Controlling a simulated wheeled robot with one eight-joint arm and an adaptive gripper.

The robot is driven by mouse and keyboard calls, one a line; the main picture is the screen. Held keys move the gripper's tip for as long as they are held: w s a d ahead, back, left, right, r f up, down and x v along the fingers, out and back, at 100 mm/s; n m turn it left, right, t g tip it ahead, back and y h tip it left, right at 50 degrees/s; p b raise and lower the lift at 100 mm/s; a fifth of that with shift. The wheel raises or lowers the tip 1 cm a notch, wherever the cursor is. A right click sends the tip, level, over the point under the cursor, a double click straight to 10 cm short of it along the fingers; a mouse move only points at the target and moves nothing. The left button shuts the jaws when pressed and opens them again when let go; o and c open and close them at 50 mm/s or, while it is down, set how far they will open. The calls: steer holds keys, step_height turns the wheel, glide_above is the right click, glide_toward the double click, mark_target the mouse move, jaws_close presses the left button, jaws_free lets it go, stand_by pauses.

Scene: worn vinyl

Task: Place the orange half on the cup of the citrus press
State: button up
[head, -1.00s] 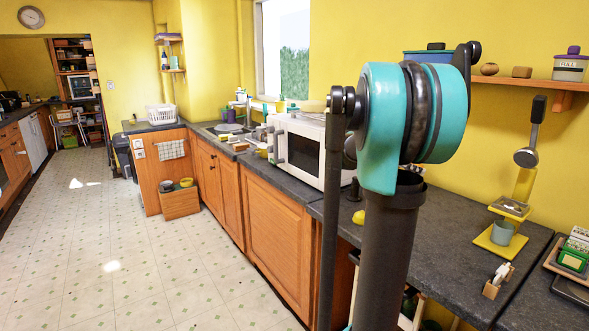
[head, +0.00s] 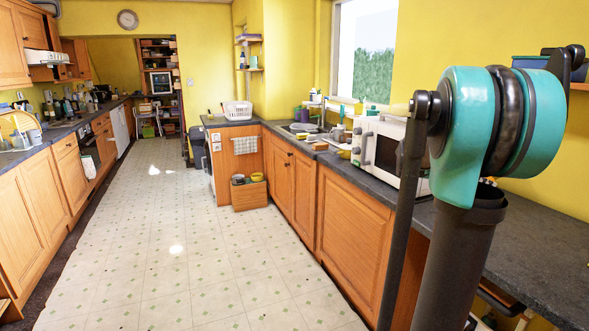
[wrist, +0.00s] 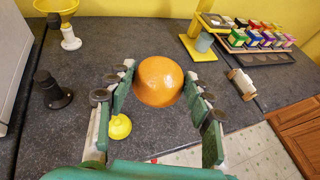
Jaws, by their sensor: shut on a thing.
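In the wrist view my gripper (wrist: 160,98) is shut on the orange half (wrist: 158,80), holding it between the fingertips above the dark counter. Its rounded orange skin faces the camera; the cut face is hidden. The yellow citrus press (wrist: 189,48) stands on the counter beyond and to the right of the orange, clearly apart from it. A grey cup (wrist: 204,42) sits on the press's base, and its upper part is cut off by the top edge. The head view shows neither the press nor my gripper, only my arm links.
In the wrist view, a small yellow object (wrist: 120,127) and a black object (wrist: 52,92) are at left. A yellow bowl on a stand (wrist: 70,38) is behind. A tray of colourful boxes (wrist: 262,38) and a small holder (wrist: 243,85) are right. Bare counter lies between.

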steer(key=w+a+f+n+t+y, duration=0.3)
steer(key=w+a+f+n+t, duration=0.55)
steer(key=w+a+f, duration=0.6)
steer(key=a+f+n+t+y, duration=0.2)
steer(key=a+f+n+y, duration=0.1)
steer(key=a, duration=0.8)
steer(key=a+f+n+t+y, duration=0.2)
steer(key=a+f+n+y, duration=0.1)
steer(key=a, duration=0.8)
steer(key=shift+w+f, duration=0.2)
steer(key=shift+f, duration=0.6)
